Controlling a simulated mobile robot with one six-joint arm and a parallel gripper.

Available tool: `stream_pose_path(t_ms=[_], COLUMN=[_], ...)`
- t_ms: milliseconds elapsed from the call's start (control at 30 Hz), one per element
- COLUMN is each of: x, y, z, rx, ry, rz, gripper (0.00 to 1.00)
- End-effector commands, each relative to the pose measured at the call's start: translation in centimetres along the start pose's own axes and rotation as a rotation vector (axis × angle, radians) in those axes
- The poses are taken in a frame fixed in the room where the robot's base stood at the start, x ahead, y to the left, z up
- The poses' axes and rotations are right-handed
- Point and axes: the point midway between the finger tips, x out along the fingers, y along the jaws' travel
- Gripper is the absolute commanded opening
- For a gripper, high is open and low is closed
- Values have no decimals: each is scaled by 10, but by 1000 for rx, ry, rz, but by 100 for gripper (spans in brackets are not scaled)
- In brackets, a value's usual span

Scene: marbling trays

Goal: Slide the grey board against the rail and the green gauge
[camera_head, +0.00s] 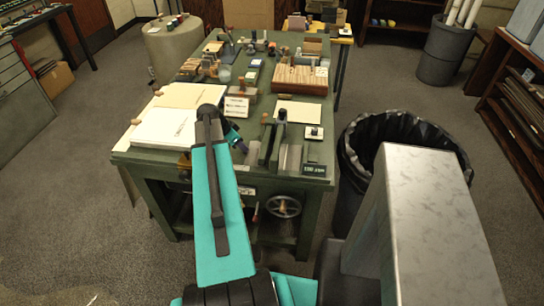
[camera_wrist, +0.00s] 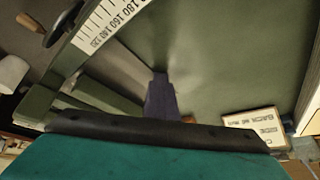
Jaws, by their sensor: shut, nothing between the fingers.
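My gripper (camera_head: 238,145) is shut and empty, low over the front of the green table, left of the long bars. Its dark fingers also show in the wrist view (camera_wrist: 160,80), pointing at a plain grey-green surface; I cannot tell whether they touch it. A grey piece (camera_head: 291,158), likely the grey board, lies at the table's front right. A dark green upright bar (camera_head: 278,140), likely the rail or the gauge, stands just left of it. In the wrist view, green bars (camera_wrist: 100,95) lie at the left near a white scale (camera_wrist: 105,25). Which bar is the gauge is unclear.
The green table (camera_head: 150,157) carries a white tray (camera_head: 165,128) at left, a wooden block rack (camera_head: 300,80) and many small tools behind. A black-lined bin (camera_head: 400,130) stands right of the table.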

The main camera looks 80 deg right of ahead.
Motion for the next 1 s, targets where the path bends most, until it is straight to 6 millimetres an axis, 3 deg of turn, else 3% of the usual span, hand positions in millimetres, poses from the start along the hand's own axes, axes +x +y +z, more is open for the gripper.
stream_pose_path(t_ms=[367, 1000], x=[-1, -32], y=[2, -5], z=[0, -14], rx=[1, 1], ry=[-2, 0], rz=[6, 2], gripper=[0, 0])
